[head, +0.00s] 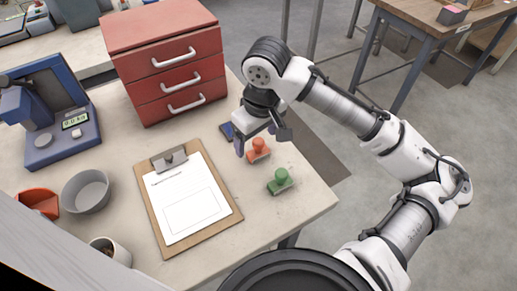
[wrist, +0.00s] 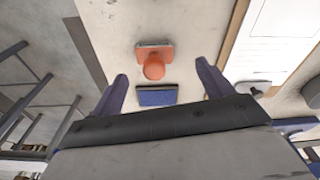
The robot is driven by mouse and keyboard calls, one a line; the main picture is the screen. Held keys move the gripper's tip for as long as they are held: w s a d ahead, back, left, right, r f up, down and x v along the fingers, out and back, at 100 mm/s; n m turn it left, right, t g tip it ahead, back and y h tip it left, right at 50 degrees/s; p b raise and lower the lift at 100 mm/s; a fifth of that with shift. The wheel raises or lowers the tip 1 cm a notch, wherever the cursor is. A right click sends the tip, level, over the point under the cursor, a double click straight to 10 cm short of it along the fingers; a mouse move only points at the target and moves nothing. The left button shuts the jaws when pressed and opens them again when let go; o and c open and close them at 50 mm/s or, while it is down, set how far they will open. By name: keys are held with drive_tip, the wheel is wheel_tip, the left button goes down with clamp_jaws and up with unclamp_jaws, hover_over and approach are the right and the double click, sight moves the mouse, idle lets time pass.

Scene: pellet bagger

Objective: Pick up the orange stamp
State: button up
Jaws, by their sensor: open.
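The orange stamp (head: 258,150) stands upright on the table, just below my gripper in the head view. In the wrist view the orange stamp (wrist: 153,65) lies ahead of the fingertips, roughly centred between them and apart from both. My gripper (head: 258,146) is open and empty, above the table. Its two fingers also show in the wrist view (wrist: 161,72). A green stamp (head: 280,181) stands to the lower right of the orange one. A blue ink pad (wrist: 156,95) lies close to the orange stamp and is partly covered by my gripper in the head view.
A clipboard (head: 229,218) with paper lies left of the stamps. A red drawer cabinet (head: 150,67) stands behind. A blue scale (head: 60,150), a grey bowl (head: 86,191), a red scoop (head: 38,202) and a mug (head: 108,248) are at the left. The table's right edge is near the stamps.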

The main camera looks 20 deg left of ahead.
sight(259, 141)
drive_tip(key=shift+w+f+p, duration=0.25)
drive_tip(key=shift+f, duration=1.05)
drive_tip(key=shift+w+f+p, duration=0.25)
drive_tip(key=shift+f, duration=1.05)
drive_tip(key=c, duration=1.1)
drive_tip(key=shift+o, duration=0.2)
drive_tip(key=shift+r, duration=0.15)
wheel_tip(259, 141, up, 20)
drive_tip(key=shift+b, duration=0.45)
